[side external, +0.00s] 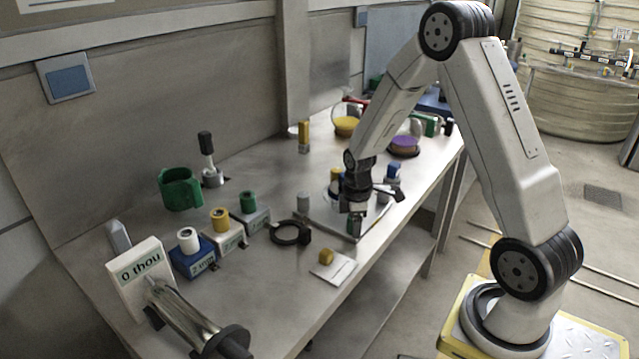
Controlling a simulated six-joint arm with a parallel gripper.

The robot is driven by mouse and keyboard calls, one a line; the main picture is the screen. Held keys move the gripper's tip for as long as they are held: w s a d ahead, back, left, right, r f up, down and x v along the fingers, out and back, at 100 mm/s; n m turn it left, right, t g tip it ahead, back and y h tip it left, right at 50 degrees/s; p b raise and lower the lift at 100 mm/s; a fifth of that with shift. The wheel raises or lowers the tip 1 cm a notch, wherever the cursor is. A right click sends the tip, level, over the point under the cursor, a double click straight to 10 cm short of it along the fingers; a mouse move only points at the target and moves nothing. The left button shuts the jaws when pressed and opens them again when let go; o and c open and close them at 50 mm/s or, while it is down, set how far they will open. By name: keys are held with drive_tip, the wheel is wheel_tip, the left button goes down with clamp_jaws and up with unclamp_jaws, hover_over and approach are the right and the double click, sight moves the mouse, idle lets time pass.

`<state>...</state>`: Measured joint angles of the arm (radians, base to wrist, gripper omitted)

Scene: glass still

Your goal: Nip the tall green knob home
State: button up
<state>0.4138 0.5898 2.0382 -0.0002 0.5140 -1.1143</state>
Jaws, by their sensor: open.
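A green knob (248,201) stands upright on a small grey block (251,220) left of centre. I cannot tell whether this is the tall green knob of the task. My gripper (357,232) points down at the right of centre, over the front edge of a pale plate, well to the right of the green knob. It is open, and nothing shows between its fingers. The wrist hides part of the plate and some small yellow and blue-topped pieces behind it.
Blocks with a yellow knob (219,219) and a white knob (188,239) stand left of the green one. A green cup (180,188) stands behind. The bench's front edge is close.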

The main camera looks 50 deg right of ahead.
clamp_jaws()
drive_tip(key=shift+m, duration=0.5)
drive_tip(key=m, duration=1.1)
drive_tip(key=shift+a, duration=0.1)
drive_tip(key=shift+m, duration=0.4)
unclamp_jaws()
